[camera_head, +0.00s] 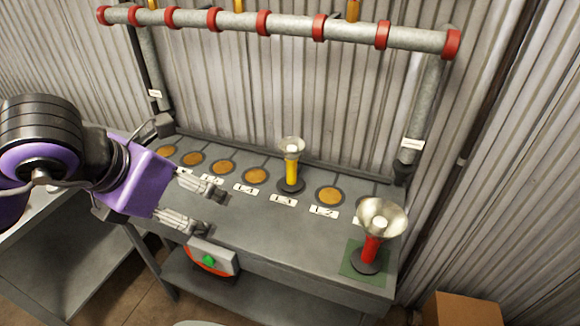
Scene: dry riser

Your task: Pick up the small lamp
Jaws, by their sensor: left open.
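Two lamps stand upright on the grey bench. The yellow lamp (291,172) has a smaller pale cup top and a dark round base, and stands in the row of round spots behind the labels. The red lamp (371,249) looks larger, with a wide metal cup, and stands on a green square at the front right. My left gripper (220,212) is open and empty over the left part of the bench, to the left of both lamps and apart from them. My right gripper does not show.
Several orange round spots (255,175) with white labels line the grey bench (300,237). A grey pipe (290,29) with red rings runs above the back. A box with a green button (209,260) is on the front edge. A cardboard box (460,309) is at lower right.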

